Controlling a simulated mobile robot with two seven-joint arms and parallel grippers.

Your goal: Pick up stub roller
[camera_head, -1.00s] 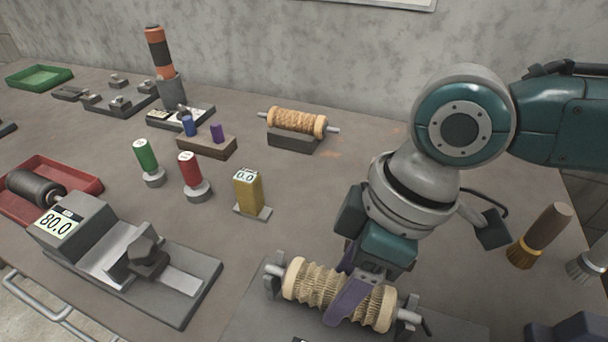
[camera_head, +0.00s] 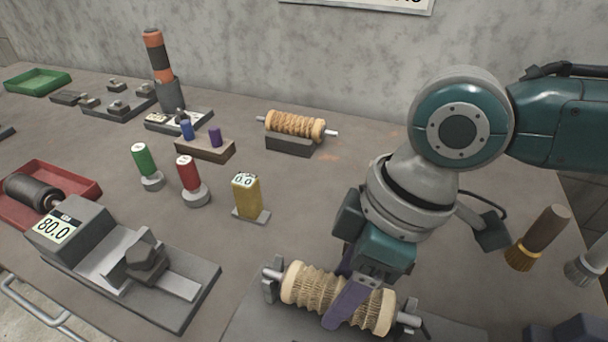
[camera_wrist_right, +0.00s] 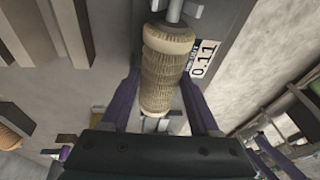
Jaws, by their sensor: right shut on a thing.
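A cream ribbed roller with metal shaft ends, which I take to be the stub roller (camera_head: 309,287), lies at the front of the table between two grey end brackets. My right gripper (camera_head: 341,296) reaches down from above and is shut across its middle, one purple finger on the near side. The far finger is mostly hidden behind the roller. In the right wrist view the stub roller (camera_wrist_right: 163,82) runs lengthwise between the two purple fingers. I cannot tell whether its shaft ends rest in the brackets. My left gripper is not in view.
A similar roller (camera_head: 296,124) sits on a dark block at the back. A yellow block (camera_head: 247,196), red (camera_head: 189,175) and green (camera_head: 145,160) cylinders, an 80.0 display fixture (camera_head: 85,235) and a red tray (camera_head: 83,190) stand left. Brushes (camera_head: 540,235) stand right.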

